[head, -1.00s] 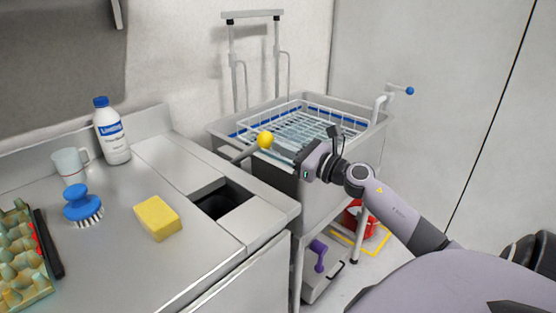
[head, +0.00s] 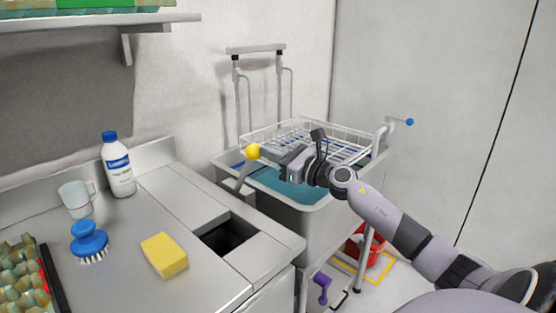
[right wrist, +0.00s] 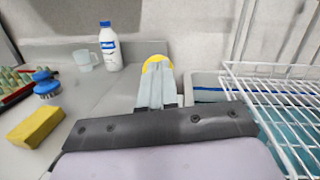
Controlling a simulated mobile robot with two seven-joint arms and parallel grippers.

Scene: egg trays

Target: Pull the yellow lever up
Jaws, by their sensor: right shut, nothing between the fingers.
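The yellow lever knob (head: 253,151) is a round ball on a grey rod at the left side of the basin. The rod slants up from the basin's left edge. My right gripper (head: 283,158) is just right of the knob, pointing at it, shut and empty. In the right wrist view the closed fingers (right wrist: 158,82) cover the lower part of the yellow knob (right wrist: 157,62). I cannot tell whether they touch it. The white wire basket (head: 310,143) is raised above the blue water in the grey basin (head: 310,212). My left gripper is not in view.
A yellow sponge (head: 164,255), a blue brush (head: 89,240), a white bottle (head: 118,168) and a cup (head: 75,199) stand on the steel counter. The counter has a dark square opening (head: 226,234). A blue-tipped handle (head: 409,122) is at the basin's far right.

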